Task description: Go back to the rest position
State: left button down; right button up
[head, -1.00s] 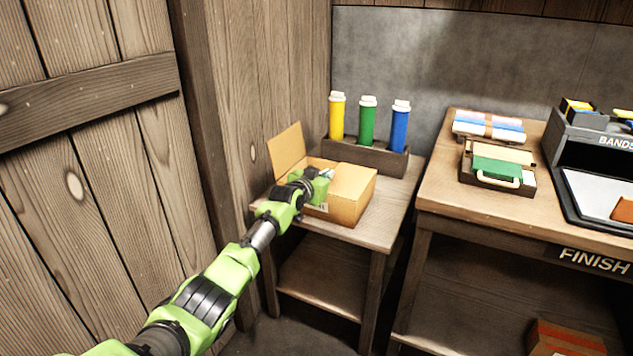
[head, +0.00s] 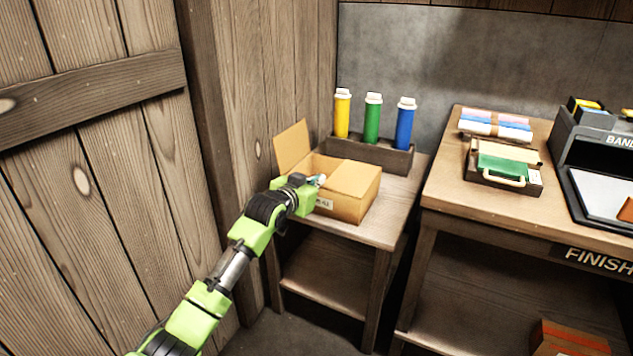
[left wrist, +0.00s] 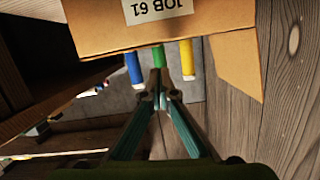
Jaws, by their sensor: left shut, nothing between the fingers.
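My left gripper (head: 318,181) is at the end of the green arm in the head view, in front of the open cardboard box (head: 352,205) on the small wooden table. In the left wrist view its fingers (left wrist: 160,82) meet at the tips with nothing between them. The box (left wrist: 110,35) also shows there, with a label reading "JOB 61", close beyond the fingertips. I cannot tell whether the fingers touch it. My right gripper is in neither view.
The small table (head: 385,228) also bears a wooden rack (head: 375,155) with yellow, green and blue bottles. A bench (head: 480,208) marked "FINISH" stands at the right. A plank wall (head: 80,200) rises at the left. A red-striped box (head: 570,340) lies low at right.

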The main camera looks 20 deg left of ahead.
pick_arm(q)
jog(key=shift+s, duration=0.35)
